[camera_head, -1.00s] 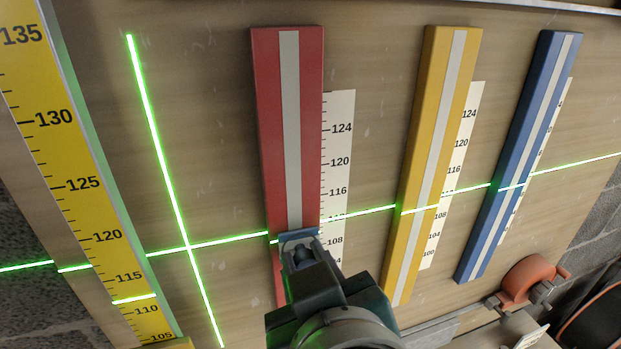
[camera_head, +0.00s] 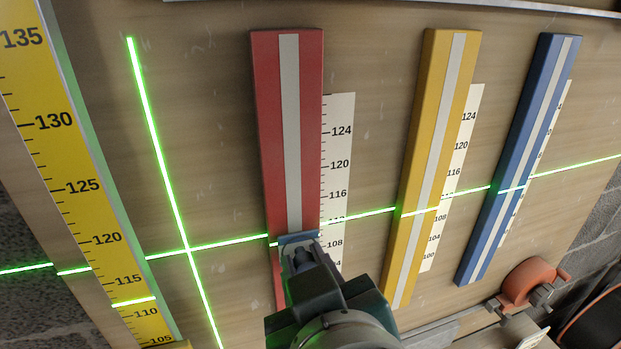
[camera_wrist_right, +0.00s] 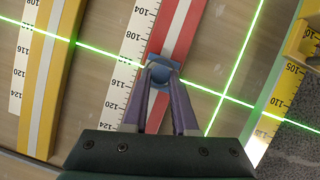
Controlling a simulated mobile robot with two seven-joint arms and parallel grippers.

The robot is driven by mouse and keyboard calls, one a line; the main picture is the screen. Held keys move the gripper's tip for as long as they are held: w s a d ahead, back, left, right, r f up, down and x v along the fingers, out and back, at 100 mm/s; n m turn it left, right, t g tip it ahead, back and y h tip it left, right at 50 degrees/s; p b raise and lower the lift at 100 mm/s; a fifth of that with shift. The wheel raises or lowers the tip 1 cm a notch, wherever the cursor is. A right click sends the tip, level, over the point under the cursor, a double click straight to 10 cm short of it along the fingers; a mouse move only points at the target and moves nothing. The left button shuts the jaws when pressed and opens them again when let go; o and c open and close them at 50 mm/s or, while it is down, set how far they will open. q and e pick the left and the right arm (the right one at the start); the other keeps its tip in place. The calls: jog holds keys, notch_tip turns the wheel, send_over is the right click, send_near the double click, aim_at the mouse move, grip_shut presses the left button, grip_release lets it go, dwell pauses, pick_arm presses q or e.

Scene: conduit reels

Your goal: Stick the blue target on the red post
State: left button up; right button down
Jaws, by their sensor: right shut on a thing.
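The red post (camera_head: 265,120) with a pale centre strip stands on the wooden board, a white scale along its right side. My right gripper (camera_head: 302,250) is at the lower part of the post, shut on the blue target (camera_head: 298,238). In the right wrist view the fingertips of my right gripper (camera_wrist_right: 162,72) hold the blue target (camera_wrist_right: 160,83) against or just in front of the red post (camera_wrist_right: 186,28); I cannot tell if they touch. The green laser line crosses the post at about the target's upper edge. My left gripper is not in view.
A yellow post (camera_head: 425,130) and a blue post (camera_head: 530,130) stand to the right, each with a white scale. A large yellow ruler (camera_head: 75,185) is at the left. Green laser lines (camera_head: 187,248) cross on the board. An orange clamp-like object (camera_head: 530,282) sits at lower right.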

jog(key=shift+w+a, duration=0.15)
jog(key=shift+w, duration=0.3)
dwell(0.6)
jog(key=c, duration=0.9)
grip_release()
jog(key=shift+c, duration=0.2)
jog(key=o, duration=0.8)
jog(key=s+d, duration=0.2)
jog(key=s, duration=0.6)
jog(key=shift+s+d+p, duration=0.3)
jog(key=shift+d+p, duration=0.05)
jog(key=shift+d, duration=0.05)
jog(key=shift+d, duration=0.1)
